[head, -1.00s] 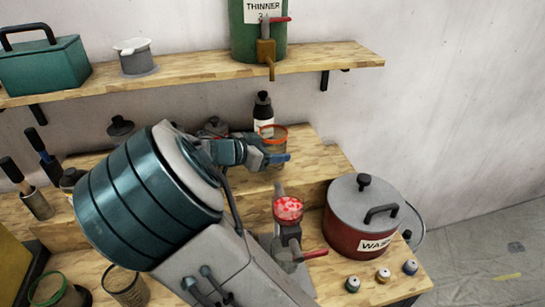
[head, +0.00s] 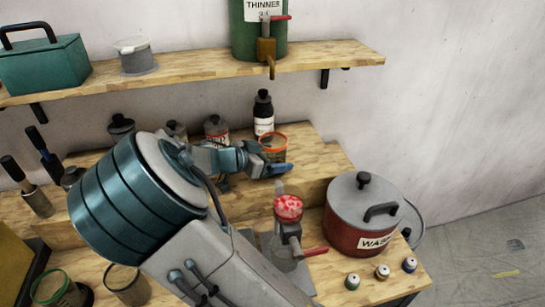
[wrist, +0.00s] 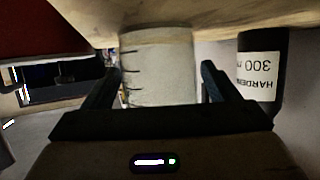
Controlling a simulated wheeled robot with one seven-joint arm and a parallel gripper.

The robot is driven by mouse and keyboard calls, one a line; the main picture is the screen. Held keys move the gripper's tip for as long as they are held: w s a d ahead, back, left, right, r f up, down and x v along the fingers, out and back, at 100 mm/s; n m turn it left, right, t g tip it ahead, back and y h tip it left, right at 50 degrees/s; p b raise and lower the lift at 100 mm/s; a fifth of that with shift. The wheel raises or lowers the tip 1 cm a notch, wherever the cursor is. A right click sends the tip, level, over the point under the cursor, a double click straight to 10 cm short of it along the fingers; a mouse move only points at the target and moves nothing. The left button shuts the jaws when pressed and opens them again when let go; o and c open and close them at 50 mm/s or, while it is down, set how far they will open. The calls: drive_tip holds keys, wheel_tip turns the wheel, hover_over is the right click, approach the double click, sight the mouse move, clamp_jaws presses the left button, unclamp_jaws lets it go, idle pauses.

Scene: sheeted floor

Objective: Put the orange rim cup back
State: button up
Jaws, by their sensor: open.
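The clear cup with the orange rim (head: 273,146) stands upright on the raised wooden step (head: 309,158), just right of and in front of a dark bottle. My gripper (head: 268,166) is at the cup's near side, low against it in the head view. In the wrist view, which looks upside down, the cup (wrist: 160,65) shows between my two open fingers (wrist: 158,85), with a gap visible at the right finger. Its base meets the wood. My gripper hides part of the cup's lower side in the head view.
The dark hardener bottle (head: 263,112) stands close behind the cup; its label shows in the wrist view (wrist: 258,75). A red pot (head: 352,225) and a red-topped stand (head: 288,209) are in front. The thinner tank's tap (head: 266,50) is above.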

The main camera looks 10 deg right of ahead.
drive_tip(key=b+v, duration=0.2)
drive_tip(key=v, duration=1)
drive_tip(key=shift+r, duration=0.15)
idle(0.8)
